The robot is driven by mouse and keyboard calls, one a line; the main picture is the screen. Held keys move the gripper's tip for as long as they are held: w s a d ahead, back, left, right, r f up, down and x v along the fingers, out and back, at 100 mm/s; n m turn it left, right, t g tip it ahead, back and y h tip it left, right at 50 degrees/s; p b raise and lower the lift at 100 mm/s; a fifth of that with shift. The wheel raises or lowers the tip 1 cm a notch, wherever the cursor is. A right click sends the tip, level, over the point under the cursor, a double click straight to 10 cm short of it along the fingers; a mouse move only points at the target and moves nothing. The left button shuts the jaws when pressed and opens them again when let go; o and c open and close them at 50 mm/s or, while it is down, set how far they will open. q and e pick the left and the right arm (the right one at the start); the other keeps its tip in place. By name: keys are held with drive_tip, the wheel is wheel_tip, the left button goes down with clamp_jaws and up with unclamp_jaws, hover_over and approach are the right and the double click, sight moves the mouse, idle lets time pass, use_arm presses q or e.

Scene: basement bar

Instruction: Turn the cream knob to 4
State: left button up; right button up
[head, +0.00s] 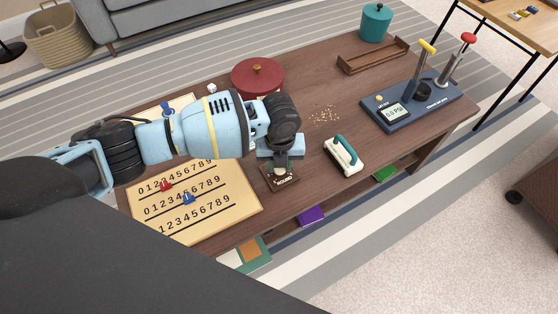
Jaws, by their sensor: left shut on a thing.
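A small dark brown panel (285,184), with white lettering that seems to read "ROUND", lies on the coffee table near its front edge. The cream knob (280,171) on it shows as a small pale patch below my left gripper. My left gripper (280,161) points down over the panel and is shut on the knob. The gripper hides most of the knob and its scale, so the number it points to cannot be read. My right gripper is not in view.
On the wooden table (310,165) are a scoreboard (232,208) with red and blue pegs, a brush with a teal handle (345,148), a red lidded pot (257,75), scattered crumbs (324,114), a wooden rack (373,56), a teal canister (375,24) and a gauge pump (412,108).

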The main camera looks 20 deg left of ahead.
use_arm(q)
drive_tip(key=shift+m, duration=0.7)
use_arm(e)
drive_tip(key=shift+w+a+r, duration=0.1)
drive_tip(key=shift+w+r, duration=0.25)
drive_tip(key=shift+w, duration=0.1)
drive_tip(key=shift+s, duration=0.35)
use_arm(q)
drive_tip(key=o, duration=1)
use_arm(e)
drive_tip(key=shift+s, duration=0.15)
use_arm(q)
wheel_tip(320, 180, up, 6)
drive_tip(key=shift+r+p, duration=0.15)
drive_tip(key=shift+p, duration=1.05)
drive_tip(key=shift+r, duration=0.75)
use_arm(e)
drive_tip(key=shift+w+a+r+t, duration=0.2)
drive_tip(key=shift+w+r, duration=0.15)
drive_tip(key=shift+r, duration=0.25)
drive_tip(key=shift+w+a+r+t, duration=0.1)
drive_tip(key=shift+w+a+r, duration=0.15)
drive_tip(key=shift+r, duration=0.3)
